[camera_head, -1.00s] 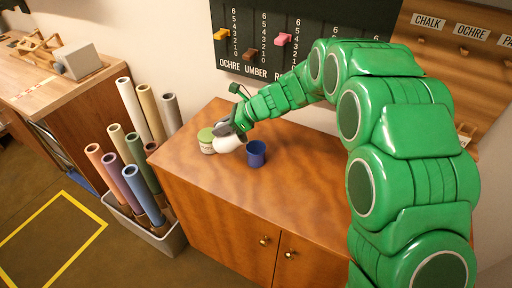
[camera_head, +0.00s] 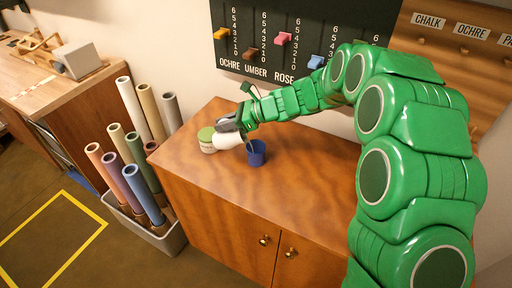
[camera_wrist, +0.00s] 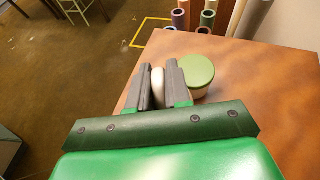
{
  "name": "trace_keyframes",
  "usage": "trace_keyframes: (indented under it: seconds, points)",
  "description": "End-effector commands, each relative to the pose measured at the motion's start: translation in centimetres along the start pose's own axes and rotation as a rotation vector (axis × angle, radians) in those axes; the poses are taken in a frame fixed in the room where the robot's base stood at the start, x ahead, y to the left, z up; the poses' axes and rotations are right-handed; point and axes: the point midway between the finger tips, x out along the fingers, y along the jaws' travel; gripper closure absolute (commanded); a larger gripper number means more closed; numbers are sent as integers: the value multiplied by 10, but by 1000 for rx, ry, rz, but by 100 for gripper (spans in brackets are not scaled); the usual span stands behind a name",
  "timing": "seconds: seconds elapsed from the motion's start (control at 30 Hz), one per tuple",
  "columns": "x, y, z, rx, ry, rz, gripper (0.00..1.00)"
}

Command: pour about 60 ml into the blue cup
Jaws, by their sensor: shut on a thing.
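The blue cup (camera_head: 257,157) stands upright on the wooden cabinet top. My gripper (camera_head: 228,126) is just left of and above it, shut on a white vessel (camera_head: 226,141). The vessel is tilted, with its lower right end close to the cup's rim. A thin dark streak shows at the rim between them; I cannot tell whether it is liquid. In the wrist view my gripper (camera_wrist: 160,82) has its jaws on either side of the white vessel (camera_wrist: 157,86), which is mostly hidden. The blue cup is not visible in the wrist view.
A jar with a green lid (camera_head: 206,136) stands just left of the white vessel; it also shows in the wrist view (camera_wrist: 197,72). A bin of rolled tubes (camera_head: 166,236) stands left of the cabinet (camera_head: 300,203). The cabinet top right of the cup is clear.

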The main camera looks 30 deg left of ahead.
Motion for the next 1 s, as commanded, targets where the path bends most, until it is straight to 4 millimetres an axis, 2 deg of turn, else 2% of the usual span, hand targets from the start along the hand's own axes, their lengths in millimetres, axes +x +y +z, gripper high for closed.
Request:
trace_keyframes:
  seconds: [1.0]
  points:
    - [-6, 0, 2, 0, -60, -1, 100]
